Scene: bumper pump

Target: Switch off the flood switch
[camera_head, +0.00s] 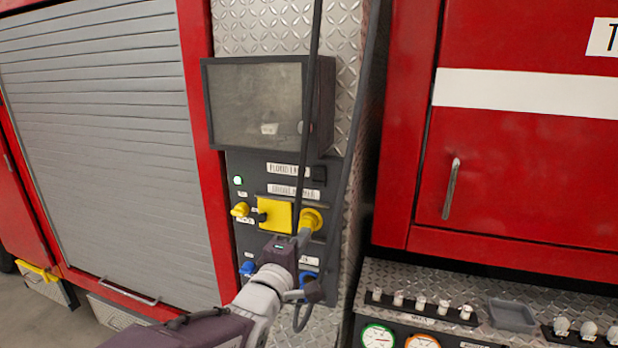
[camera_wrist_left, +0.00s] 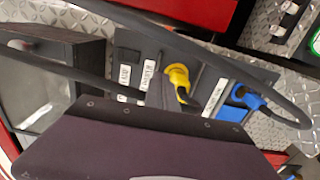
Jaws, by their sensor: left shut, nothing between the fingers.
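The dark panel (camera_head: 262,165) below the screen bears a white label (camera_head: 288,169) that seems to read "FLOOD". A small black switch (camera_head: 319,174) sits right of that label; its on or off position is too small to tell. A round green light (camera_head: 238,180) glows at the panel's left edge. My left gripper (camera_head: 304,236) is shut and empty, in front of the panel, below the switch and close to the yellow plug (camera_head: 313,217). I cannot tell whether it touches the plug. My right gripper is not in view.
A framed screen (camera_head: 255,105) juts out above the panel. Black cables (camera_head: 350,140) hang in front of the panel's right side. A blue plug also shows in the left wrist view (camera_wrist_left: 247,97).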

